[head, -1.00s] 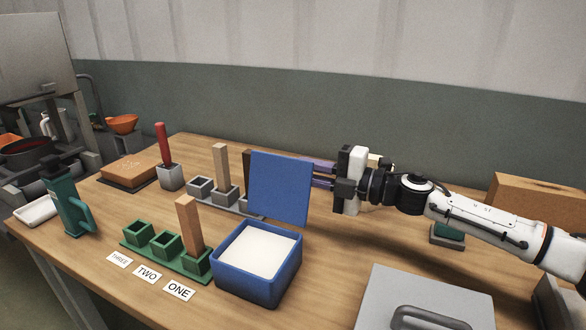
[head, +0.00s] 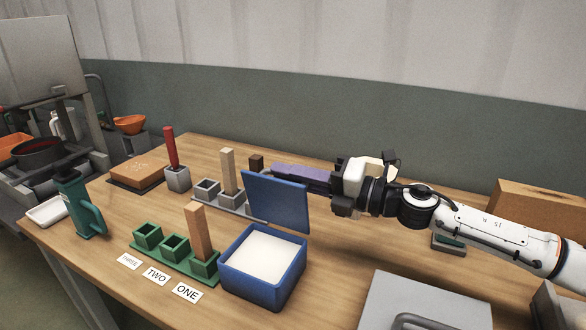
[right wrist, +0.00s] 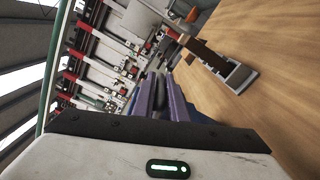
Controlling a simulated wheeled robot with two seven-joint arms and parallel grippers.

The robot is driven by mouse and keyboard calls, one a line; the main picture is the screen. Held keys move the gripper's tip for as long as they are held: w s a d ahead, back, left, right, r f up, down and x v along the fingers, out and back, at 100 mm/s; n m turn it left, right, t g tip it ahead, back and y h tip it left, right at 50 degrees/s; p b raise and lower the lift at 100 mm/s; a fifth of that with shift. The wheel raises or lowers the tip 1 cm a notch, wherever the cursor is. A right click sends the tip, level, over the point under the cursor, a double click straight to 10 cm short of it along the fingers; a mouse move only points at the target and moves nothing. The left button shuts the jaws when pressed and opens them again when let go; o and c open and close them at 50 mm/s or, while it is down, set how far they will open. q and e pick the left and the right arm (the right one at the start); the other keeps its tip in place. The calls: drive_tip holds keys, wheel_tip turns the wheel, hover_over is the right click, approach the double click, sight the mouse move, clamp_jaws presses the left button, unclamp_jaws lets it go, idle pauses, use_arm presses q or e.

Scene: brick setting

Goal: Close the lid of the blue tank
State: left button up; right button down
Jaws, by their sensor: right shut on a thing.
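The blue tank (head: 262,285) stands open on the table with white contents (head: 263,252). Its square blue lid (head: 278,203) stands raised at the back rim, tilted forward over the tank. My right gripper (head: 275,171) comes in from the right, its purple fingers lying behind and along the lid's upper edge. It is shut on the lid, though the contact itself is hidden. In the right wrist view the fingers (right wrist: 160,88) run close together. My left gripper is out of view.
A green rack (head: 180,262) with an upright wooden block stands left of the tank. A grey rack (head: 240,208) with another block is behind it. A grey case (head: 420,300) lies front right.

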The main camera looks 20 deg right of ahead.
drive_tip(key=shift+s+a+n, duration=0.55)
drive_tip(key=shift+a+n, duration=0.05)
drive_tip(key=shift+n, duration=0.2)
drive_tip(key=c, duration=1.8)
unclamp_jaws()
drive_tip(key=shift+d, duration=0.1)
